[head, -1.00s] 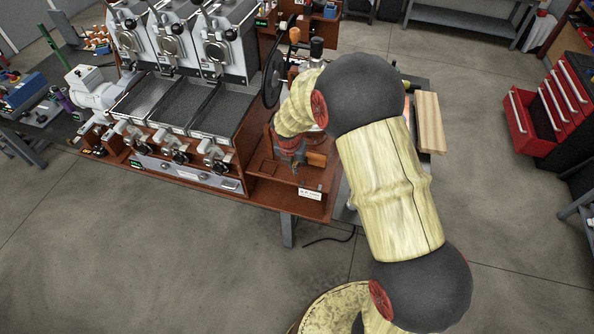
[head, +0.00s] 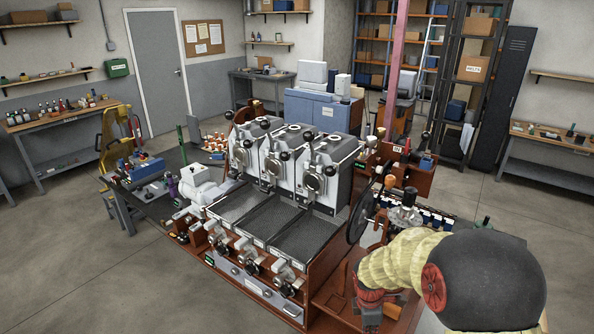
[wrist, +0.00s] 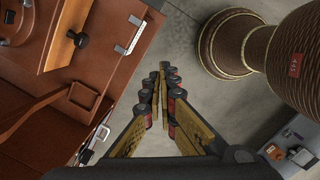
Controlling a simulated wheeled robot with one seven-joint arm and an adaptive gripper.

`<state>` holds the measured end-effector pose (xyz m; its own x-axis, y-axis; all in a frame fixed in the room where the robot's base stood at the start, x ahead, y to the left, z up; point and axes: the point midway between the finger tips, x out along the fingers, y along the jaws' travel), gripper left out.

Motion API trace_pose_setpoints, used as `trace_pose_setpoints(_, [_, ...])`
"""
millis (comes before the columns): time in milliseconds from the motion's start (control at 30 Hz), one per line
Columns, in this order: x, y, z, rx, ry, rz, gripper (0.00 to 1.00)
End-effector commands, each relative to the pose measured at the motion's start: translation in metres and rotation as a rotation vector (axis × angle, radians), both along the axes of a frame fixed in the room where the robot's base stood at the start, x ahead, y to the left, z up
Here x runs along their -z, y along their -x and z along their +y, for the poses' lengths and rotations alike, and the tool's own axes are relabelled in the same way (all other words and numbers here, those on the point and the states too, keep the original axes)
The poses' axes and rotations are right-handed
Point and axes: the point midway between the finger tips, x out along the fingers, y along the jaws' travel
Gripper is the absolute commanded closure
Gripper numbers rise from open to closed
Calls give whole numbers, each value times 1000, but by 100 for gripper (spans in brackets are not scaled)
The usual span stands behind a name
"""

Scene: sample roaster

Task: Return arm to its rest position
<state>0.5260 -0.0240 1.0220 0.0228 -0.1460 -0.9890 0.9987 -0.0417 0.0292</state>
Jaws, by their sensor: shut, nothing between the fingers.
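My gripper (wrist: 163,82) is shut and empty in the wrist view, its fingertips together over the grey floor. The brown wooden base of the sample roaster (wrist: 60,60) lies to its left, apart from the fingers. In the head view the sample roaster (head: 311,168) stands in the middle, with three grey drum units above three dark mesh trays. My arm folds in from the lower right, with its wrist over the right end of the roaster's wooden base. The fingers are hidden or too small to tell in the head view.
A black handwheel (head: 361,212) stands on the roaster close to the left of my arm. A dark table (head: 150,205) with tools is at the left. Shelving and a blue cabinet (head: 318,112) are at the back. Open floor (head: 75,265) lies at the left front.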

Motion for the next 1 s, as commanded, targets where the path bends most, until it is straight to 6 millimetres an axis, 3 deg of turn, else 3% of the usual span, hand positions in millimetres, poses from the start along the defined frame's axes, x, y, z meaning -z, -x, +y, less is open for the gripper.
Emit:
trace_pose_setpoints(300, [-80,84,9,851,-67,-102,100])
trace_pose_setpoints(500, [-126,145,17,1278,-161,-192,100])
trace_pose_setpoints(633, [-145,180,22,1442,-244,-249,100])
trace_pose_setpoints(800, [-163,214,26,1488,-367,-339,100])
trace_pose_setpoints(1000, [-186,227,25,1471,-482,-455,100])
